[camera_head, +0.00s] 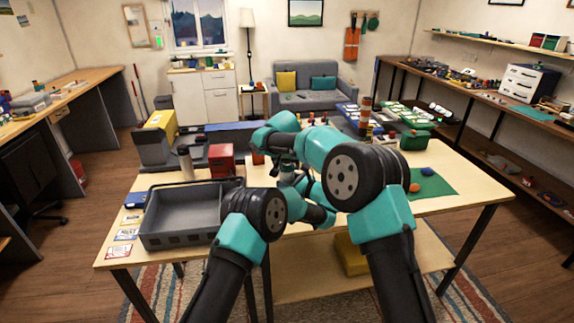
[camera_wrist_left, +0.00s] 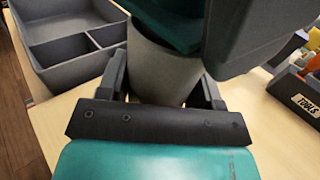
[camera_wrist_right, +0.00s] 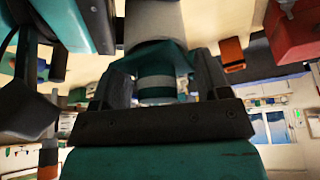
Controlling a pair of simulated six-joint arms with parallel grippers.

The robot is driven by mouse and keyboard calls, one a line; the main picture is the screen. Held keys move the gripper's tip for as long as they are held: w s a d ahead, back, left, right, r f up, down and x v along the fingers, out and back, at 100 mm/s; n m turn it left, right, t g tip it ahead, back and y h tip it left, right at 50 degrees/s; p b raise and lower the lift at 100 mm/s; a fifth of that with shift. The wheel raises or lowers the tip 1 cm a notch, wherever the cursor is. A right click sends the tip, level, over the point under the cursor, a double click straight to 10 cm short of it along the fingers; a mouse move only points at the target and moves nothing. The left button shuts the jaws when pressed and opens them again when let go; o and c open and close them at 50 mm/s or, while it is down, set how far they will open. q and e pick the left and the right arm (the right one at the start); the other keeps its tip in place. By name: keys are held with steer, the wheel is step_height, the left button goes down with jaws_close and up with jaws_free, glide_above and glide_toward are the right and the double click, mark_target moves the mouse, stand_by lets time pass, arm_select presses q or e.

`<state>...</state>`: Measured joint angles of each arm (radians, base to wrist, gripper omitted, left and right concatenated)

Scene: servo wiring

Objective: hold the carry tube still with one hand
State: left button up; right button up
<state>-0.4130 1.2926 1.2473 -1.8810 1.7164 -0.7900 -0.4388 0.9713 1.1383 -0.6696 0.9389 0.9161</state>
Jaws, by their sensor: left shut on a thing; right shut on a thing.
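The carry tube (camera_wrist_left: 163,72) is a grey cylinder in the left wrist view. My left gripper (camera_wrist_left: 162,88) is shut around it, with one dark finger on each side. In the right wrist view the grey tube body (camera_wrist_right: 153,20) shows at the top. Below it is a teal end with a pale band (camera_wrist_right: 155,83), between the fingers of my right gripper (camera_wrist_right: 160,88), which is shut on it. In the head view my arms hide most of the tube and both fingertips. Whether the teal end is seated on the body is unclear.
A grey divided tray (camera_head: 180,215) stands at the table's left, with cards beside it. A red box (camera_head: 221,160) and a grey cylinder (camera_head: 186,162) stand behind it. A green mat (camera_head: 433,186) with small orange and blue pieces lies right. A tools box (camera_wrist_left: 300,98) shows in the left wrist view.

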steer(key=shift+r, duration=1.25)
stand_by(0.7)
steer(key=shift+r, duration=1.85)
steer(key=shift+c, duration=0.2)
arm_select(q)
steer(key=o, duration=1)
steer(key=v, duration=1.2)
